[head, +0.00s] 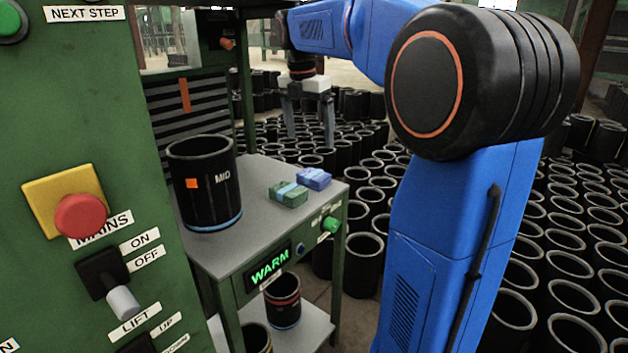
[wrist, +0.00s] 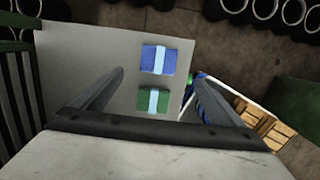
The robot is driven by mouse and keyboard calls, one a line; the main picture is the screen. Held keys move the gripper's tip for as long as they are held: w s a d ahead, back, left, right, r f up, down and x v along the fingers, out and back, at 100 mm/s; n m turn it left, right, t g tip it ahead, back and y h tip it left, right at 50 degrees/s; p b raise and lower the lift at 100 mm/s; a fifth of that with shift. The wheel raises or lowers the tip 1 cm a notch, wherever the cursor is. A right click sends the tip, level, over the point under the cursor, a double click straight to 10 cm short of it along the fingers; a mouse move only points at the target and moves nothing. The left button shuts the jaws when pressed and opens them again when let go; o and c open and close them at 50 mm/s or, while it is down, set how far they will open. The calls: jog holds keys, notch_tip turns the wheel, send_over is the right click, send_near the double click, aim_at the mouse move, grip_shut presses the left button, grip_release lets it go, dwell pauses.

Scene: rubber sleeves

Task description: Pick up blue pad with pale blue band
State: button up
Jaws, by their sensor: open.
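The blue pad with a pale blue band (head: 314,178) lies on the grey cart top, near its right edge. In the wrist view the blue pad (wrist: 158,60) lies just beyond a green pad with a pale blue band (wrist: 153,101). The green pad (head: 288,194) also shows in the head view, close beside the blue one. My gripper (head: 308,142) hangs above and behind the cart with its fingers pointing down, open and empty. In the wrist view its two fingers (wrist: 155,95) are spread wide, with both pads showing in the space between them.
A black sleeve marked MID (head: 203,190) stands on the grey cart top (head: 255,233), left of the pads. Another sleeve (head: 282,300) sits on the lower shelf. Many black sleeves crowd the floor behind and right. A green control panel (head: 60,230) stands at the left.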

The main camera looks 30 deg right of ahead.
aim_at(314, 174)
jog(key=f, duration=0.4)
jog(key=d+f, duration=0.1)
jog(key=f, duration=0.3)
jog(key=w+d+f, duration=0.1)
jog(key=f, duration=0.3)
jog(key=shift+f, duration=0.15)
jog(key=c, duration=1.2)
jog(key=shift+c, duration=0.2)
notch_tip(314, 174, up, 10)
